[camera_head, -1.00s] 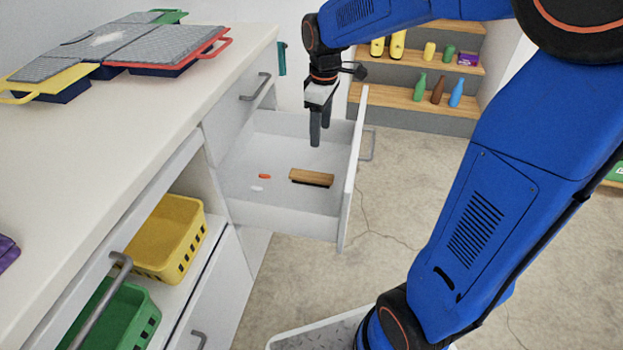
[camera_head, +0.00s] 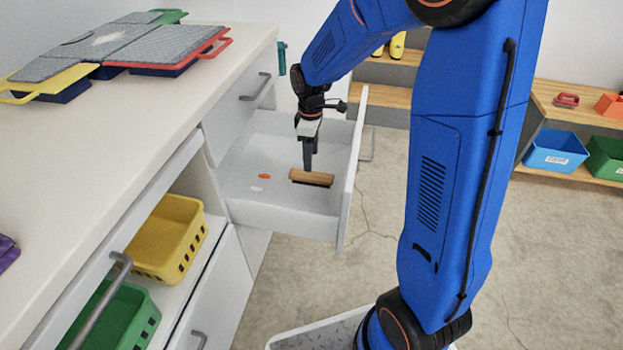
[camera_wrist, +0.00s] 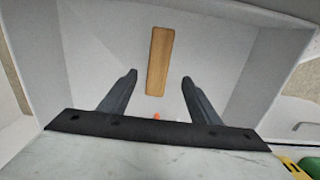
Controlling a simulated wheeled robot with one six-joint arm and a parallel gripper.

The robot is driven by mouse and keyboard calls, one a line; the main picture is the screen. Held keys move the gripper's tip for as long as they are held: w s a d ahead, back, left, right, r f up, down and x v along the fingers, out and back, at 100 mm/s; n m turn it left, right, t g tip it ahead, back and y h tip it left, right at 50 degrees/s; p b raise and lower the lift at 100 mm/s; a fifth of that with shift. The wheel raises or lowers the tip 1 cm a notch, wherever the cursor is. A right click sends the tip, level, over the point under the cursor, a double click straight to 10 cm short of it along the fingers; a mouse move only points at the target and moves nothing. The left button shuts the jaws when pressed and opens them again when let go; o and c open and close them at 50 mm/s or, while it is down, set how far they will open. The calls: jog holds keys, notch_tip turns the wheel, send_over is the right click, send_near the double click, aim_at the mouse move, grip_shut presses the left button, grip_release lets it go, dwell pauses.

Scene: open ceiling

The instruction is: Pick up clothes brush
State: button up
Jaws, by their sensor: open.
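The clothes brush (camera_head: 312,178) has a brown wooden back and dark bristles underneath. It lies bristles down in the open white drawer (camera_head: 236,194). My gripper (camera_head: 309,163) points down into the drawer, just above and behind the brush in the head view. In the wrist view, the brush (camera_wrist: 159,62) runs lengthwise away from me, between the lines of the two fingers and mostly beyond their tips. My gripper (camera_wrist: 159,76) is open and empty there, with space on both sides of the brush.
A small orange item (camera_head: 264,176) and a white item (camera_head: 257,189) lie left of the brush in the drawer. The drawer's front panel (camera_head: 352,180) stands close on the right. The white counter (camera_head: 130,120) is to the left.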

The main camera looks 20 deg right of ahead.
aim_at(311, 175)
jog(key=shift+w+d+f, duration=0.1)
jog(key=shift+w+f, duration=0.05)
jog(key=shift+f, duration=3.65)
jog(key=c, duration=1.3)
jog(key=shift+r, duration=0.15)
notch_tip(311, 175, up, 10)
jog(key=shift+f, duration=0.1)
